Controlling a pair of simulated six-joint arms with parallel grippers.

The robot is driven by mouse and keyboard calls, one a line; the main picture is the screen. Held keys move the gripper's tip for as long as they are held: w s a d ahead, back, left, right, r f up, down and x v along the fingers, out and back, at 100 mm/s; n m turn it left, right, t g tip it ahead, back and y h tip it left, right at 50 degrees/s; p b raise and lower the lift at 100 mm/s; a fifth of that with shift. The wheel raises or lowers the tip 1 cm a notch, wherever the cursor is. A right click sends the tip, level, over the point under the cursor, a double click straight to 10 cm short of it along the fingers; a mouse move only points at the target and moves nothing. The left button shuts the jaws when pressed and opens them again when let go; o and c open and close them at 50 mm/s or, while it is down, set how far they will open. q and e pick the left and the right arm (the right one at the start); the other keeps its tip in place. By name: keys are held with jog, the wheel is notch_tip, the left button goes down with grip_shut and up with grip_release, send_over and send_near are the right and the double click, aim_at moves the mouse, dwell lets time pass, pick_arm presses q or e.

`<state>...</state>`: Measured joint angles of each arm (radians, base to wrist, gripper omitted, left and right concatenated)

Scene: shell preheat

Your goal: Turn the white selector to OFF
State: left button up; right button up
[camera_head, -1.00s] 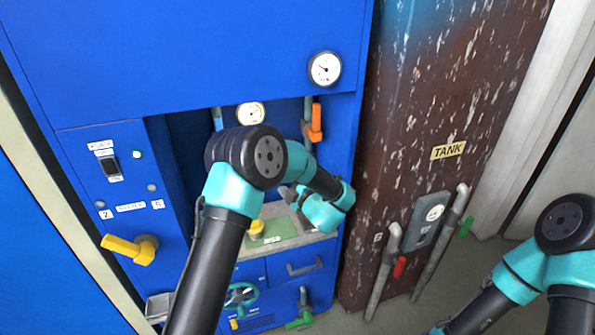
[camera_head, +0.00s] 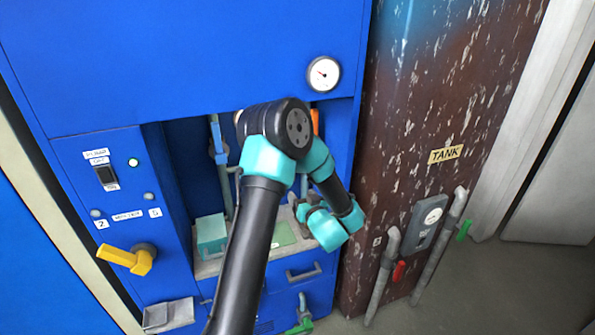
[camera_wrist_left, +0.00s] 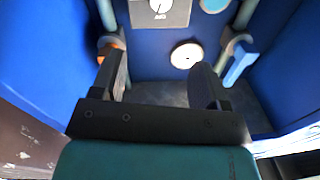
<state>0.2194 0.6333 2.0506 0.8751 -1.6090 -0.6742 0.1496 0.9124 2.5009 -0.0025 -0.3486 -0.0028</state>
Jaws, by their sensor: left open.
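In the left wrist view, a grey plate (camera_wrist_left: 176,18) at the top edge carries a white round dial (camera_wrist_left: 158,7) with a dark pointer. It is cut off by the frame, and I cannot tell if it is the white selector or read its setting. My left gripper (camera_wrist_left: 158,72) is open and empty, its two dark fingers reaching into the blue recess, apart from the plate. A white disc (camera_wrist_left: 186,55) shows between the fingers, farther back. In the head view my left arm covers the middle of the recess, and no white selector can be made out there.
The blue cabinet (camera_head: 180,60) has a yellow handle (camera_head: 125,258), a black switch (camera_head: 107,177) and a round gauge (camera_head: 323,74). A teal box (camera_head: 211,233) stands on the recess shelf. The rusty tank (camera_head: 450,80) is at the right, with pipes and a red handle (camera_head: 398,272).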

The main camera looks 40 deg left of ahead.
pick_arm(q)
jog(key=shift+a, duration=0.2)
jog(key=x, duration=1.7)
jog(key=shift+w, duration=0.1)
jog(key=shift+c, duration=0.4)
jog(key=c, duration=0.8)
jog(key=shift+n, duration=2.2)
jog(key=shift+c, duration=0.2)
jog(key=o, duration=0.9)
